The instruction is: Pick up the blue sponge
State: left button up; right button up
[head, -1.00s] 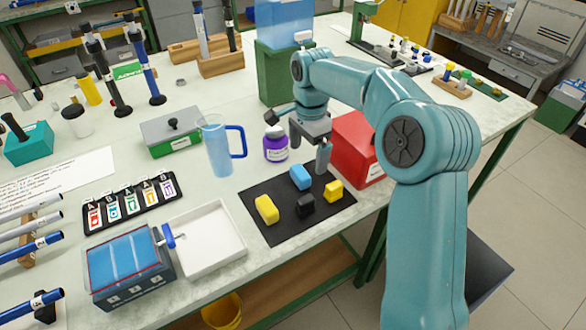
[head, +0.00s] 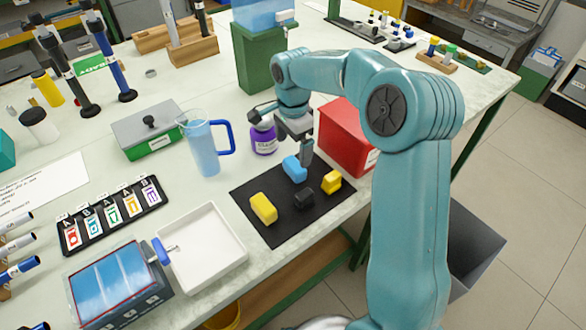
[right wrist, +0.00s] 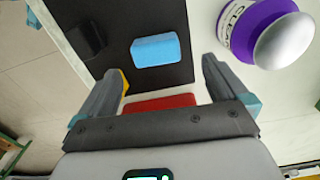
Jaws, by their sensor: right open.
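The blue sponge (head: 293,169) lies on a black mat (head: 265,232), towards the mat's back edge. My right gripper (head: 296,146) is open, just above and behind the sponge, with nothing between its fingers. In the right wrist view the blue sponge (right wrist: 156,49) lies just beyond the open fingertips of my right gripper (right wrist: 162,70), roughly midway between them. The exact height gap cannot be told. My left gripper is out of view.
Two yellow blocks (head: 263,208) and a black block (head: 303,198) share the mat. A red box (head: 345,138) stands behind on the right. A purple-labelled bottle (head: 264,139) and a blue jug (head: 204,150) stand to the left. A white tray (head: 205,248) is at front left.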

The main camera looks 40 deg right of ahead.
aim_at(295, 164)
jog(key=shift+f, duration=0.65)
jog(key=shift+s+f, duration=0.3)
jog(key=shift+f, duration=0.15)
notch_tip(295, 164, down, 5)
jog(key=shift+r, duration=0.2)
jog(key=c, duration=1)
